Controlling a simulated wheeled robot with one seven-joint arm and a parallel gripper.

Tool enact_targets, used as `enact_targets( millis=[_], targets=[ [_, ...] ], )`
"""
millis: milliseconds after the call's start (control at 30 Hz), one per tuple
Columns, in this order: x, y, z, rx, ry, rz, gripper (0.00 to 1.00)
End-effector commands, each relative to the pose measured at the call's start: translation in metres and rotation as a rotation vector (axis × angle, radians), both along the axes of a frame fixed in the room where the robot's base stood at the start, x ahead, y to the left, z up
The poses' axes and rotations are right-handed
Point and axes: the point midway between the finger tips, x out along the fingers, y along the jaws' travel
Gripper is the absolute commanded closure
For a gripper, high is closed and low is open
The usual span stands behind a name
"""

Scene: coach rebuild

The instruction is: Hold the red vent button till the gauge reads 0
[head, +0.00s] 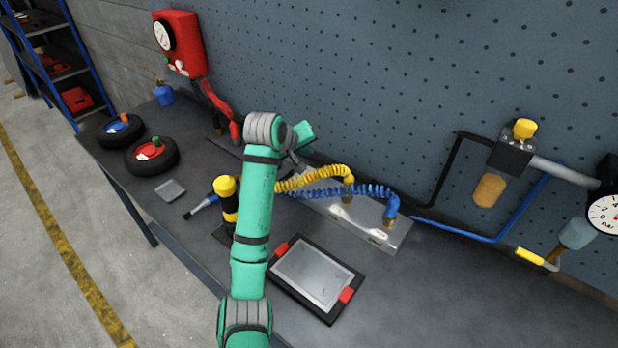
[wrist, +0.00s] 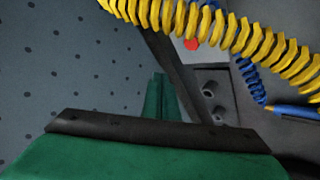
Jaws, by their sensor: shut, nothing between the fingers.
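A small red round thing (wrist: 191,43) shows behind the yellow coil in the wrist view; I cannot tell whether it is the vent button. In the head view my arm hides that area. A white dial gauge (head: 604,214) is cut off at the right edge, and its needle cannot be read. My gripper (head: 302,138) is near the pegboard, behind the coiled hoses. Its green fingers (wrist: 161,97) are shut and empty in the wrist view, apart from the red spot.
A yellow coiled hose (head: 318,178) and a blue one (head: 335,191) run to a metal block (head: 370,222). A tablet (head: 312,276) lies in front. A red box with a second gauge (head: 180,40) hangs at upper left.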

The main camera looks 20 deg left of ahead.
Motion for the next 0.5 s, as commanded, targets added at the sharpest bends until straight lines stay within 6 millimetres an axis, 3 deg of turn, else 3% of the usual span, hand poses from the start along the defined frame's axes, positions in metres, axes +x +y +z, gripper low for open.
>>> enact_targets(
  millis=[500],
  targets=[
    [0.001,-0.003,-0.062,-0.002,0.000,-0.004,1.00]
  ],
)
